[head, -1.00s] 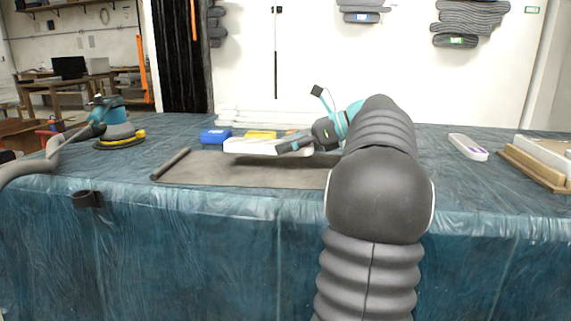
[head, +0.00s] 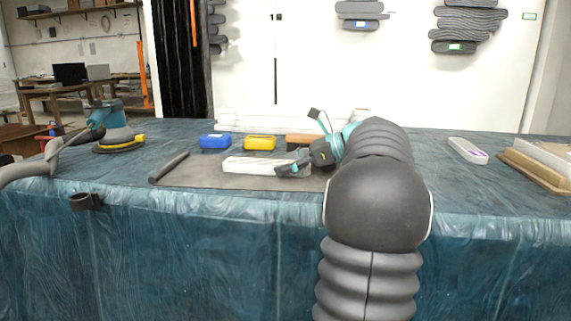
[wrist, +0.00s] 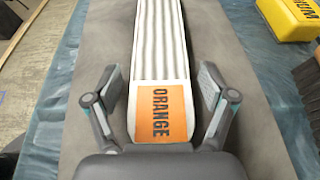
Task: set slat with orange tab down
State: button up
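The slat (head: 255,165) is white and lies flat on the grey mat (head: 200,178) in the head view. In the wrist view the slat (wrist: 160,40) shows long grooves, and its near end carries an orange tab (wrist: 162,112) reading "ORANGE". My gripper (wrist: 160,72) is open, with one finger on each side of the slat near the tab and a gap on both sides. In the head view my gripper (head: 288,168) is at the slat's right end, and my arm hides part of the mat.
Blue (head: 215,141), yellow (head: 260,143) and brown (head: 303,140) blocks stand behind the slat. A dark rod (head: 169,167) lies at the mat's left edge, with a sander (head: 118,135) further left. A white-purple box (head: 467,149) and boards (head: 540,160) are at right.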

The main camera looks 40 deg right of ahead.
jog(key=shift+r, duration=0.15)
jog(key=shift+s+d+r, duration=0.2)
jog(key=shift+s, duration=0.1)
jog(key=p+v, duration=0.2)
jog(key=v, duration=0.9)
jog(key=shift+s+d+p, duration=0.1)
jog(key=shift+d+p, duration=0.05)
jog(key=shift+p, duration=0.15)
